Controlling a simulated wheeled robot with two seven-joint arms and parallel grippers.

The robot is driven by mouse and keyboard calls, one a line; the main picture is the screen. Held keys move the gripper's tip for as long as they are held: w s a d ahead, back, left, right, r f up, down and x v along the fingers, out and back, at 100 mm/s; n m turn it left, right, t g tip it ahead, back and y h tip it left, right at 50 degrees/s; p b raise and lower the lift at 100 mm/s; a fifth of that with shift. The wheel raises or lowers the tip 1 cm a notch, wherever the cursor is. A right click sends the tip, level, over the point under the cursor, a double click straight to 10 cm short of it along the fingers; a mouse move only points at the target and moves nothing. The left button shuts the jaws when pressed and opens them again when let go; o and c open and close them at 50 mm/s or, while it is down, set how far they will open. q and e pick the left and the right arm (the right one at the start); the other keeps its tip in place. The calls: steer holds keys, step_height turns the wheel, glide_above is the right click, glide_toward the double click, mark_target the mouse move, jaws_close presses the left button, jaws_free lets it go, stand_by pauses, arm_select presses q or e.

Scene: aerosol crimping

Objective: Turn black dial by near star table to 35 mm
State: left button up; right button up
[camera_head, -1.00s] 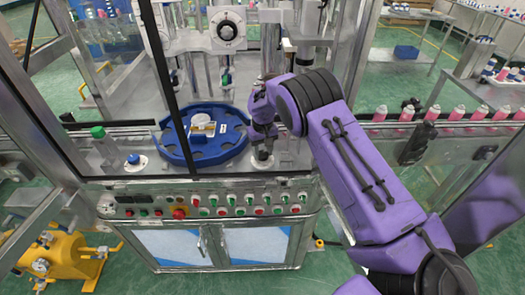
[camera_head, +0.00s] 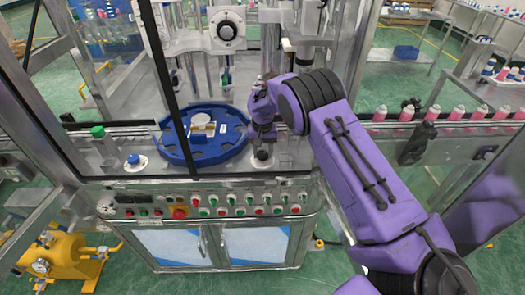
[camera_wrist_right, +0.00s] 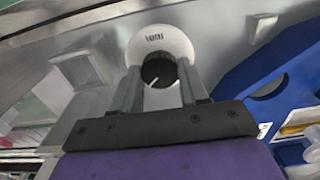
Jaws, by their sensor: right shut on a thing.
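The black dial (camera_wrist_right: 159,72) sits on a round white plate (camera_wrist_right: 160,42) in the right wrist view, with a white pointer line on its face aimed toward the lower left. Dark printed marks show on the plate above the dial. My right gripper (camera_wrist_right: 161,80) has one finger on each side of the dial and is shut on it. In the head view my right gripper (camera_head: 263,138) points down over the dial's white plate (camera_head: 262,163), right of the blue star table (camera_head: 213,160). There the gripper mostly hides the dial. My left gripper is not in view.
A second knob with a white base (camera_head: 136,162) stands left of the star table. A button panel (camera_head: 215,205) runs along the machine front. A metal frame post (camera_head: 165,90) rises at left. Pink bottles (camera_head: 458,113) line the conveyor at right.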

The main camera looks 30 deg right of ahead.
mark_target(262, 154)
steer(key=o, duration=1.1)
steer(key=shift+c, duration=0.2)
steer(key=shift+r, duration=0.25)
step_height(262, 154, up, 10)
steer(key=b, duration=0.3)
